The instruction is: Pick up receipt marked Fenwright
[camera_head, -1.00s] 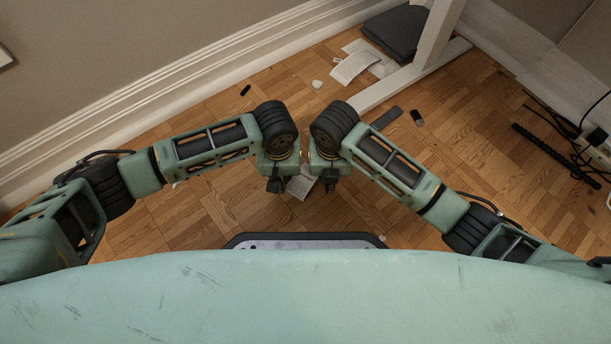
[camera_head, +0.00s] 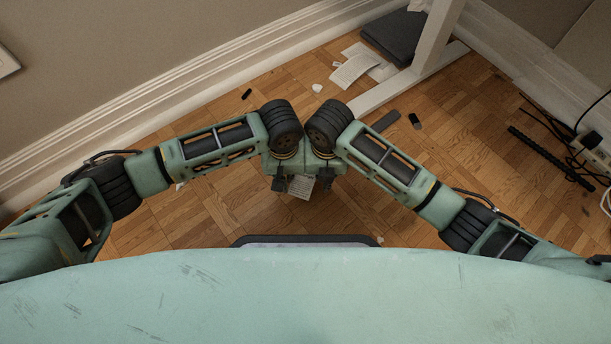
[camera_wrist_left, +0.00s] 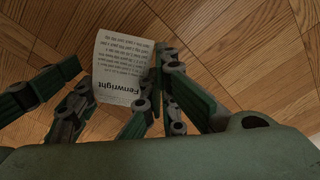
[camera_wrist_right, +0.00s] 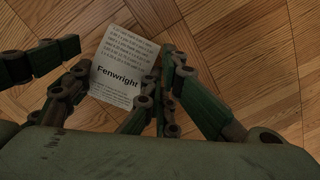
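The receipt marked Fenwright (camera_head: 301,187) is a small white printed sheet between my two grippers in the head view. In the left wrist view the receipt (camera_wrist_left: 122,65) shows its name upside down; in the right wrist view the receipt (camera_wrist_right: 122,62) reads upright. My left gripper (camera_head: 279,184) is beside its left edge, and my right gripper (camera_head: 325,182) is beside its right edge. In both wrist views the fingers are spread, with the sheet showing between them and partly hidden. I cannot tell whether they touch it or how high it is above the floor.
Other white papers (camera_head: 354,68) lie near a dark folded item (camera_head: 396,38) and the white desk leg (camera_head: 428,50). Small dark objects (camera_head: 414,121) lie on the wooden floor. Cables (camera_head: 555,155) run at the right. Floor left of my grippers is mostly clear.

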